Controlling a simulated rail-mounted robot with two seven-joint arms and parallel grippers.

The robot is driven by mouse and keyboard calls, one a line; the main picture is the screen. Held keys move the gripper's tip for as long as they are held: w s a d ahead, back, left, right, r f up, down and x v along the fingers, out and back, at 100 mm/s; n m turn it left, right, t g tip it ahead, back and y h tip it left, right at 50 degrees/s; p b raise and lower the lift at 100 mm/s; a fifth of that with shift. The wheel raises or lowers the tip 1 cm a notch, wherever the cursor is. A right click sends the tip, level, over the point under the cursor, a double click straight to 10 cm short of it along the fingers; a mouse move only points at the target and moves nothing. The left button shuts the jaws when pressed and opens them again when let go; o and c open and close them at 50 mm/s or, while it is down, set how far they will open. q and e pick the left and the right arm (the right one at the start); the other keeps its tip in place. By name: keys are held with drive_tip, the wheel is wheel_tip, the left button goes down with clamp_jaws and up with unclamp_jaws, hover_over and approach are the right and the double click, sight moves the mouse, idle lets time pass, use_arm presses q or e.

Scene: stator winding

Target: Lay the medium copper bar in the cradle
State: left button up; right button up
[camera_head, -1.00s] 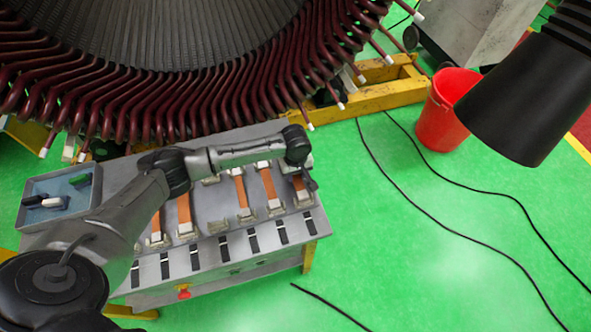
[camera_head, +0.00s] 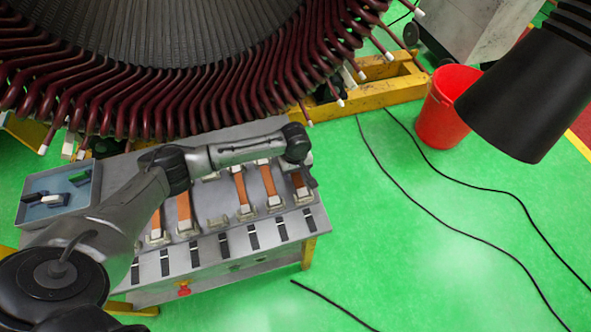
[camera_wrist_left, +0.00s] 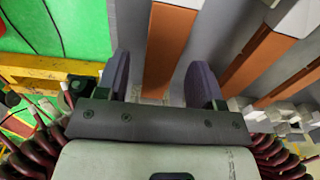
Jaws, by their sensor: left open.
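Several flat copper bars with pale ends lie in a row on the grey bench, each in small blocks; one is the bar (camera_head: 241,190) near the middle. A pair of blocks (camera_head: 217,221) in the row shows no bar, though my arm hides part of that place. My left gripper (camera_wrist_left: 162,82) is open, with its two dark fingers on either side of the rightmost copper bar (camera_wrist_left: 170,42), which also shows in the head view (camera_head: 299,182). I cannot tell whether the fingers touch it, or which bar is the medium one. My right gripper is out of view.
The bench (camera_head: 290,236) stands below the large stator with its dark red coil ends (camera_head: 190,105). A blue-grey tray (camera_head: 27,214) with small blocks sits at the bench's left. A red bucket (camera_head: 440,115) and black cables lie on the open green floor at right.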

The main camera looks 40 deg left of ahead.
use_arm(q)
wheel_tip(320, 180, up, 14)
drive_tip(key=p, duration=0.1)
idle(0.5)
drive_tip(key=shift+f, duration=0.1)
